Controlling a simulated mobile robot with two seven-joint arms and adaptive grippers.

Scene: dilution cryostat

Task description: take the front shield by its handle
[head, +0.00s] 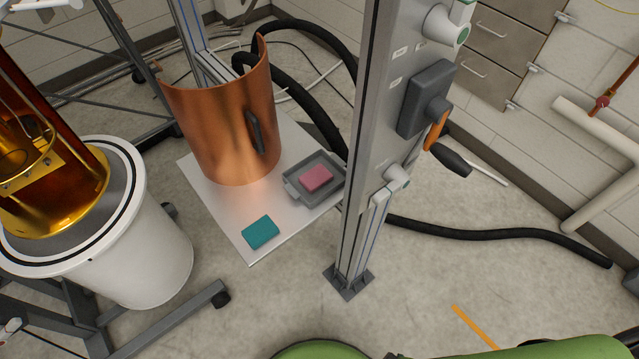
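A curved copper shield (222,125), open at the top and shaped like a part-cylinder, stands upright on a pale plate. It carries a dark upright handle (254,132) on its outer face, towards the right. The handle is in clear view and nothing touches it. The shield's far side is hidden behind its front wall. Neither of my grippers shows in the head view.
The plate (222,208) also bears a teal block (260,232) and a grey tray (292,188) holding a pink block (316,178). A metal post (365,130) stands right of it. A white vessel (150,255) with a gold cylinder (75,185) is left.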

